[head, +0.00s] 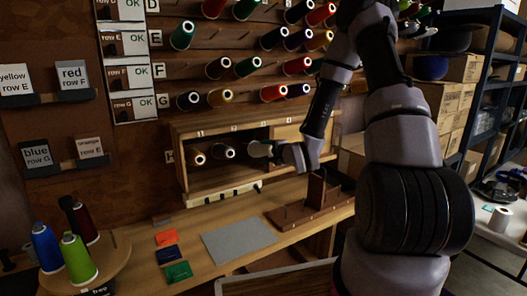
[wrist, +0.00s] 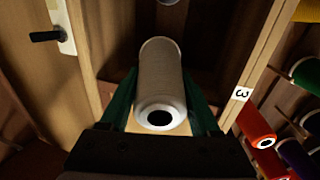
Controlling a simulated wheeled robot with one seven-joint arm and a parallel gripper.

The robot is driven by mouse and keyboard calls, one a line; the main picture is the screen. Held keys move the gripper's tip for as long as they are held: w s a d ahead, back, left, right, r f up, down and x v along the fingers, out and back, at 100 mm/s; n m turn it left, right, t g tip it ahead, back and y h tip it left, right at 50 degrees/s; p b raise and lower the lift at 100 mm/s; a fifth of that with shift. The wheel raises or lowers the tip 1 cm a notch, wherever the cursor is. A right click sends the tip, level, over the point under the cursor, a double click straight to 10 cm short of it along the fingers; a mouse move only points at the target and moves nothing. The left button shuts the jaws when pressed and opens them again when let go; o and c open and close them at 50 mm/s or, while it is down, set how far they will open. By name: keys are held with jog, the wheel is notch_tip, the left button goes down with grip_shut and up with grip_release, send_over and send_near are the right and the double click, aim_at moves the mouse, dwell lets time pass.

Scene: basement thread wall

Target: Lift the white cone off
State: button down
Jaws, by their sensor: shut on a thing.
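The white cone (wrist: 160,75) lies between the green fingers of my gripper (wrist: 160,98) in the wrist view, its end with the dark hole facing the camera. My gripper is shut on it, one finger on each side. In the head view, the pale cone (head: 258,149) shows at the end of my gripper (head: 272,151), in front of the open wooden cabinet near the number 3. A label 3 (wrist: 241,94) is beside it in the wrist view. Whether a peg is still inside the cone is hidden.
Rows of coloured cones hang above. A bench below holds a grey mat (head: 238,239) and a brown peg stand (head: 305,212). Blue, green and dark red cones stand at lower left.

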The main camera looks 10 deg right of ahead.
jog(key=shift+s, duration=0.1)
jog(key=shift+s+d+r, duration=0.35)
jog(key=shift+s+r, duration=0.4)
jog(key=shift+s, duration=0.15)
jog(key=shift+s+d+r, duration=0.3)
jog(key=shift+s+r, duration=0.4)
jog(key=shift+s, duration=0.2)
